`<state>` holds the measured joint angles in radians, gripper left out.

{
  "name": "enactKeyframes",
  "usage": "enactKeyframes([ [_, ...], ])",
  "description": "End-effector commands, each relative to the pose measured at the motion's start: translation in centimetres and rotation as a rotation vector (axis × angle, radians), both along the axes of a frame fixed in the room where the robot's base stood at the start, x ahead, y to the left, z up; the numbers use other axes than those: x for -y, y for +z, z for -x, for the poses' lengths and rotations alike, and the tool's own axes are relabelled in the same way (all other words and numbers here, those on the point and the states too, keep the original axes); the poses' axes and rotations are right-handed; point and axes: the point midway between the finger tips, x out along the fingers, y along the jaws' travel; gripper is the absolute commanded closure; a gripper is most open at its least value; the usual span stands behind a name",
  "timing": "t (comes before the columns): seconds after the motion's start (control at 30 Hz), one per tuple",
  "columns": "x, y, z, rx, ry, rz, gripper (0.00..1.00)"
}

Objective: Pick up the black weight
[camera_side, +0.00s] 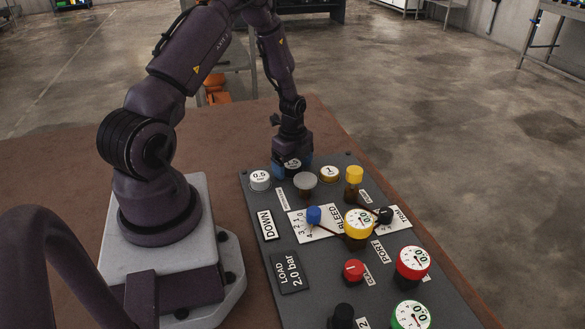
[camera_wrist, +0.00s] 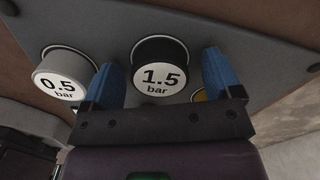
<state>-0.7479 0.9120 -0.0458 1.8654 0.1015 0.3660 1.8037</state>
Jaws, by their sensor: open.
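The black weight (camera_wrist: 162,48) has a white top marked 1.5 bar and stands on the grey panel in the wrist view. In the side view its top (camera_side: 292,163) shows only partly beneath my gripper. My gripper (camera_wrist: 161,82) has blue fingers and is open. One finger is on each side of the black weight in the wrist view, with gaps visible. In the side view my gripper (camera_side: 292,168) points down at the panel's far end.
A silver 0.5 weight (camera_side: 260,180) stands to the left and a gold weight marked 1 (camera_side: 329,174) to the right. A grey round-topped post (camera_side: 305,182) and a yellow-topped post (camera_side: 354,178) stand close by. Gauges and knobs fill the nearer panel (camera_side: 322,272).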

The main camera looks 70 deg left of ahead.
Motion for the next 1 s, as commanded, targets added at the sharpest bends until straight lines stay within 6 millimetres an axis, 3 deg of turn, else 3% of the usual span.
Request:
enactKeyframes([
  [0.07,0.0,0.0,0.0,0.0,0.0,0.0,0.15],
  [0.37,0.0,0.1,0.0,0.0,0.0,0.0,0.84],
  [0.77,-0.1,0.9,-0.1,0.002,0.0,-0.002,0.84],
  [1.0,0.5,4.5,0.7,0.003,0.002,-0.002,0.84],
])
